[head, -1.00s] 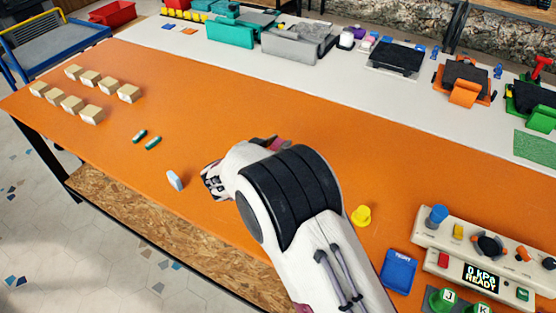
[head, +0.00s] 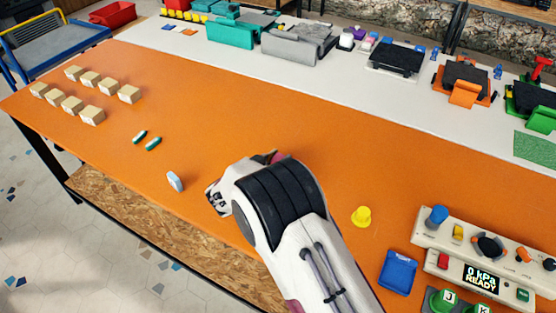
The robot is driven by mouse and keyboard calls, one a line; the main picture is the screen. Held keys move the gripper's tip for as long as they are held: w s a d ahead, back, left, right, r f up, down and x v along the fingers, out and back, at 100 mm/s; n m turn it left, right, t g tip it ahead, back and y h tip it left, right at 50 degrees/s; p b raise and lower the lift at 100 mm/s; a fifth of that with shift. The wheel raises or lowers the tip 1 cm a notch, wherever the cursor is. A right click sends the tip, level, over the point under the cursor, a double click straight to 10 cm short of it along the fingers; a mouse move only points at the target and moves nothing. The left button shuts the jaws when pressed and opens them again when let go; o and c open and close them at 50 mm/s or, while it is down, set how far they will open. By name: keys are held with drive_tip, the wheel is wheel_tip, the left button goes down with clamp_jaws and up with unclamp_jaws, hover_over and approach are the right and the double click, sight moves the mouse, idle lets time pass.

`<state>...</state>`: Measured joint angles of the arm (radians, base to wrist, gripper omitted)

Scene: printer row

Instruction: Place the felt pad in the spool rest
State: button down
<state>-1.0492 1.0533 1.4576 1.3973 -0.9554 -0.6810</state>
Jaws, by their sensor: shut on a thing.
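My gripper (head: 215,198) shows only in part at the left end of my white and black wrist, low over the orange table (head: 330,150) near its front edge. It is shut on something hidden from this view. I cannot make out the felt pad, and I cannot tell which fixture is the spool rest. A small pale blue and white disc (head: 175,181) stands on edge on the table, a little left of my gripper and apart from it.
Several cream blocks (head: 92,116) and two green pieces (head: 146,139) lie at left. A yellow knob-like piece (head: 361,216), a blue tray (head: 398,271) and a control panel (head: 478,250) are at right. Machines (head: 396,57) line the white back strip. The orange middle is clear.

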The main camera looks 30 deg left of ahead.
drive_tip(key=shift+f, duration=0.4)
drive_tip(key=shift+f, duration=0.15)
drive_tip(key=c, duration=1.7)
unclamp_jaws()
drive_tip(key=shift+s+r, duration=0.35)
drive_tip(key=shift+s, duration=0.15)
drive_tip(key=v, duration=1.1)
drive_tip(key=shift+w+r, duration=0.15)
